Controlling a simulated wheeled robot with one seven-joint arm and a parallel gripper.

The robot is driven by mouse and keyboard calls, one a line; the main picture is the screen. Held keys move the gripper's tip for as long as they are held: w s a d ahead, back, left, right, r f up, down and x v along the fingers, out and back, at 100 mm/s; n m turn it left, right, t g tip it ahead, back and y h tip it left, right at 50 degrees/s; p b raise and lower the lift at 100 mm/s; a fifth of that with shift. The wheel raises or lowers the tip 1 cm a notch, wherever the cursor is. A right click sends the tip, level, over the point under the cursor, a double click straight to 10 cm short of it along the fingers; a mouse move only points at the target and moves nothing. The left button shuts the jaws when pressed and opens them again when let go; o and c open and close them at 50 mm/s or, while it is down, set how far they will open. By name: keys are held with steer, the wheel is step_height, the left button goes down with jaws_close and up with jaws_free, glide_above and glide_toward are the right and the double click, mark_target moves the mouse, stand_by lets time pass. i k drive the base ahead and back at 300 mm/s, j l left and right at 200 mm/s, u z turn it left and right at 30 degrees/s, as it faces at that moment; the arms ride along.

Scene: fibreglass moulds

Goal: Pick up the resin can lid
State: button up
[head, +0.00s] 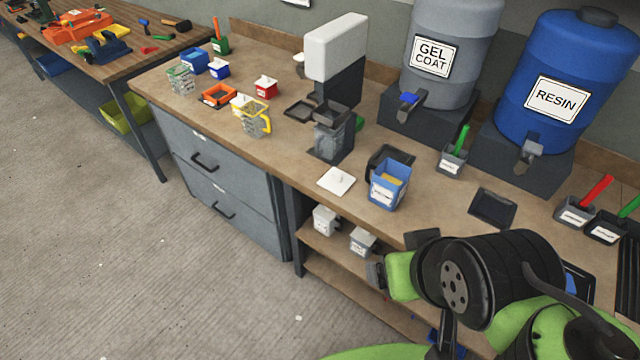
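A flat white square lid (337,181) with a small mark on it lies on the workbench near its front edge. A dark square lid-like piece (492,208) lies flat further right. I cannot tell which of them is the resin can lid. An open blue square can (389,186) with a white label and something yellowish inside stands just right of the white lid. My gripper (376,273) is at the lower right, in front of the bench and apart from both flat pieces. Its fingers are mostly hidden by my wrist, so its opening is unclear.
A blue RESIN drum (575,70) and a grey GEL COAT drum (450,50) stand at the back. Small grey cups (326,219) sit on the shelf below. Bench (285,170) space left of the white lid is clear.

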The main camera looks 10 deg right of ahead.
mark_target(336, 181)
steer(key=i+j+z, duration=0.1)
steer(key=i+j, duration=0.3)
steer(key=i+j+z, duration=0.15)
steer(key=i+j, duration=0.2)
steer(key=j, duration=0.2)
steer(key=i+j+z, duration=0.1)
steer(key=i+j, duration=0.3)
steer(key=j, duration=0.15)
